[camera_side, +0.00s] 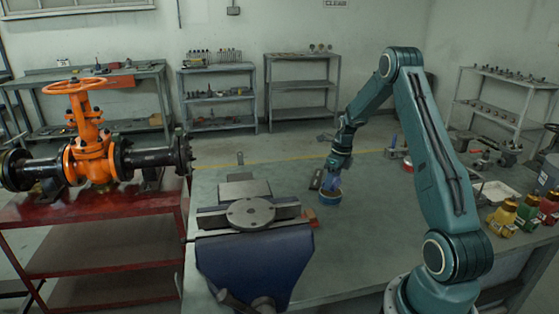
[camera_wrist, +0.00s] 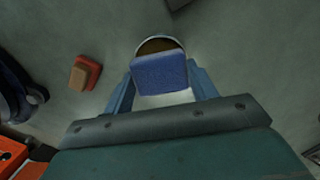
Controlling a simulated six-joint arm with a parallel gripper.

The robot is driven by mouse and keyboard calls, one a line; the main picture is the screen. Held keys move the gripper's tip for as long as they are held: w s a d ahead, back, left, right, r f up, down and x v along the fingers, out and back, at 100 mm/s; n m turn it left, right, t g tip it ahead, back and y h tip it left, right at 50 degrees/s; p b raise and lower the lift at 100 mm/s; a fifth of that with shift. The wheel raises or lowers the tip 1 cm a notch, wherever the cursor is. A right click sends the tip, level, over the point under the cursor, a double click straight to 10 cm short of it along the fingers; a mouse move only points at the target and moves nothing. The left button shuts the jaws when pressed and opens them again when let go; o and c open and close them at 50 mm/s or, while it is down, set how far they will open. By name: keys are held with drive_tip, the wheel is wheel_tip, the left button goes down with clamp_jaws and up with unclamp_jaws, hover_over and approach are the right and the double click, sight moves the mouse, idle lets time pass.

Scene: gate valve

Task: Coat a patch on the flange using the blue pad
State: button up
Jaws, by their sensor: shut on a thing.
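The blue pad (camera_wrist: 160,74) is between the fingers of my gripper (camera_wrist: 160,88) in the wrist view, and the gripper is shut on it. In the side view my gripper (camera_side: 332,178) points down over a round open tin (camera_side: 329,200) on the bench. In the wrist view the tin (camera_wrist: 160,44) shows behind the pad, with brownish contents; the pad hides part of it. I cannot tell whether the pad touches the contents. The flange (camera_side: 251,213), a round grey disc with a centre hole, lies flat on top of the vise, left of my gripper.
The blue vise (camera_side: 258,262) stands at the bench's front left. A red block with a tan top (camera_wrist: 84,73) lies between vise and tin. An orange gate valve (camera_side: 90,150) stands on a red cart at left.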

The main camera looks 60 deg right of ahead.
drive_tip(key=shift+r, duration=2.65)
drive_tip(key=w+a+r+n+g, duration=0.1)
drive_tip(key=w+a+r+n, duration=0.2)
drive_tip(key=w+a+n, duration=0.3)
drive_tip(key=w+a+r+n, duration=0.2)
drive_tip(key=w+a+n, duration=0.4)
drive_tip(key=a+n, duration=0.4)
drive_tip(key=w+a+r+n+g+y, duration=0.1)
drive_tip(key=w+a+r+n, duration=0.2)
drive_tip(key=w+a+n, duration=0.3)
drive_tip(key=shift+w+a+r+n+g, duration=0.1)
drive_tip(key=shift+a+r+n+g, duration=0.1)
drive_tip(key=shift+a+n, duration=0.8)
drive_tip(key=shift+w+a+r+n+g, duration=0.15)
drive_tip(key=shift+a+n, duration=0.35)
drive_tip(key=shift+n, duration=0.9)
drive_tip(key=a+r+n+h, duration=0.1)
drive_tip(key=a+r+n, duration=0.1)
drive_tip(key=a+n, duration=0.7)
drive_tip(key=shift+a+r+g, duration=0.3)
drive_tip(key=shift+a+g, duration=0.05)
drive_tip(key=shift+a, duration=1.35)
